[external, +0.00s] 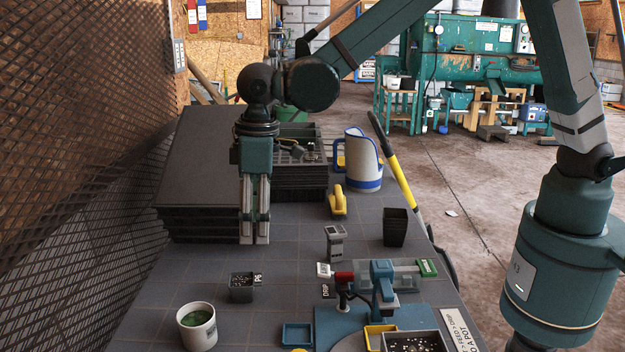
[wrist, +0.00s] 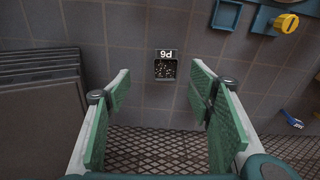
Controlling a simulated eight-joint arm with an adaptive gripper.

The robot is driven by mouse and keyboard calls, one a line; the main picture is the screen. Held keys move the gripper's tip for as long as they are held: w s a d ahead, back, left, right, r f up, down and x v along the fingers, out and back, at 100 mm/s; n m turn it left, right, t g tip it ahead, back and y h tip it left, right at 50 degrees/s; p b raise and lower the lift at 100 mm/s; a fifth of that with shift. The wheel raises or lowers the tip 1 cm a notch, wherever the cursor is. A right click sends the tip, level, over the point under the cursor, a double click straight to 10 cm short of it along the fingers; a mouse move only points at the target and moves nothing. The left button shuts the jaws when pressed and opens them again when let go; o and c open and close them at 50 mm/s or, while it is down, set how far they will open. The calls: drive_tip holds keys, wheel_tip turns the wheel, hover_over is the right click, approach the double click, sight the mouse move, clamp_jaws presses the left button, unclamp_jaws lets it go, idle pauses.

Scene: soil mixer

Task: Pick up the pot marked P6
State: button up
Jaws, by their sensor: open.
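The pot marked P6 (external: 241,288) is a small square dark pot filled with speckled soil. It stands upright on the tiled table top, with a white label beside its rim at its right in the external view. In the wrist view the pot (wrist: 165,71) lies between and just beyond my open fingertips, and its P6 label reads upside down. My gripper (external: 254,242) points down and is empty, behind and above the pot in the external view. In the wrist view my gripper (wrist: 160,84) shows its green finger pads spread wide apart.
A white mug (external: 197,327) with green contents stands at the front left. Dark stacked trays (external: 200,215) lie behind left. A blue device (external: 382,290) with a yellow tray (external: 373,335), a black pot (external: 396,227) and a grey block (external: 335,243) are to the right.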

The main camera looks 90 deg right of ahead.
hover_over(243, 282)
drive_tip(key=shift+g, duration=0.4)
drive_tip(key=f, duration=0.7)
drive_tip(key=shift+w+p, duration=0.25)
drive_tip(key=shift+p, duration=0.05)
drive_tip(key=shift+f, duration=0.1)
drive_tip(key=shift+f, duration=1.3)
drive_tip(key=shift+s+f+b, duration=0.2)
drive_tip(key=shift+f+b, duration=0.55)
drive_tip(key=shift+f, duration=1.85)
drive_tip(key=shift+c, duration=0.2)
drive_tip(key=c, duration=0.9)
